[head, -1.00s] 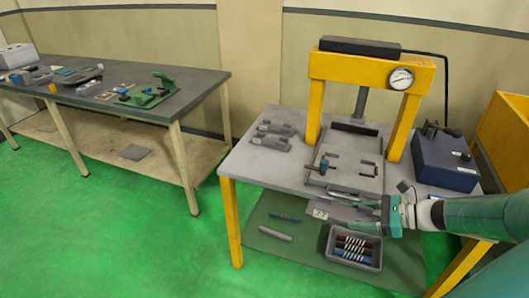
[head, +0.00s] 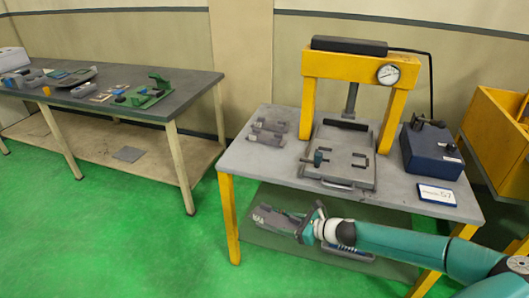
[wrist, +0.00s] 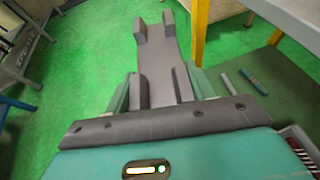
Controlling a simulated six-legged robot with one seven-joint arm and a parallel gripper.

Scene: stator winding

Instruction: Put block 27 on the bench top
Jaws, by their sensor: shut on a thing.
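My gripper (head: 305,226) is shut on a grey notched block (head: 272,217), held in front of the press table's front edge. The block has a small pale label, too blurred now to read surely; a second earlier it looked like 27. In the wrist view the block (wrist: 160,72) extends forward between the teal fingers of my gripper (wrist: 163,90), with green floor beyond. The dark grey bench top (head: 185,88) is at the left, well apart from the block. It carries a green fixture (head: 148,93) and several small parts.
The grey press table (head: 235,160) carries a yellow press (head: 345,68), two grey blocks (head: 268,132), a blue box (head: 432,150) and a white card (head: 437,195). A bin under it is partly hidden by my arm. Green floor (head: 100,220) lies open between the tables.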

